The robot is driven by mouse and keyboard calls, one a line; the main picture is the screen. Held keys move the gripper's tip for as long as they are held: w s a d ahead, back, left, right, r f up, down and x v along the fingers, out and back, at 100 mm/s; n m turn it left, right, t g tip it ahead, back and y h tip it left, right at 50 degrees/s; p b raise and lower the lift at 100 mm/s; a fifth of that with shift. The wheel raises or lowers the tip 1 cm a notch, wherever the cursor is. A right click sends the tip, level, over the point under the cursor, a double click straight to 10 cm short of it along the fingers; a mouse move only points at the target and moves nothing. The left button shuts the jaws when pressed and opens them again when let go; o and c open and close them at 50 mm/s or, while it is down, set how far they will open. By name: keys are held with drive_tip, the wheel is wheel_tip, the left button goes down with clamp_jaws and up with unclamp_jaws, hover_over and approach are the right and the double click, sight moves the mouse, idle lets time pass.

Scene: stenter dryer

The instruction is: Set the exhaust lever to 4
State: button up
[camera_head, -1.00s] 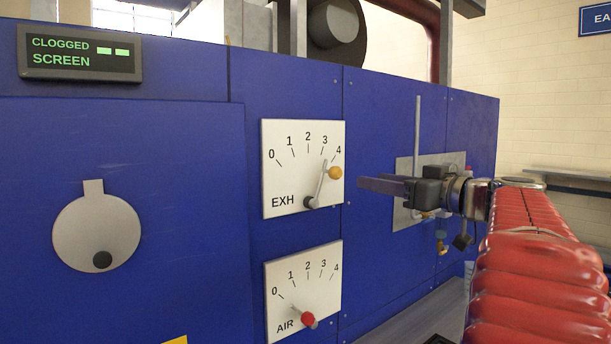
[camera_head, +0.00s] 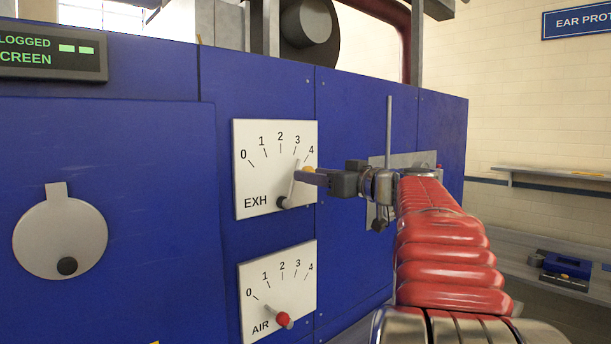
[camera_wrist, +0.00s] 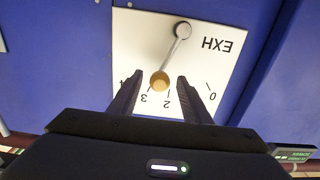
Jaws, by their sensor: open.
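The exhaust dial plate, marked EXH (camera_head: 262,190), is white with a scale from 0 to 4. Its grey lever (camera_head: 293,186) rises from a dark pivot and points close to the 3 mark. In the wrist view the plate (camera_wrist: 140,40) appears upside down, with the yellow knob (camera_wrist: 159,82) between the tips of my open gripper (camera_wrist: 160,77). A gap shows on both sides of the knob, so neither finger visibly touches it.
The AIR dial (camera_head: 290,262) with a red knob (camera_head: 284,320) sits below. A round grey cover (camera_head: 60,232) is at left, under a CLOGGED SCREEN display (camera_head: 50,52). A thin upright rod (camera_head: 389,130) stands behind my wrist. A wall shelf (camera_head: 560,175) is at right.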

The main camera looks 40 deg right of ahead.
drive_tip(key=shift+w, duration=1.4)
drive_tip(key=shift+c, duration=0.2)
clamp_jaws()
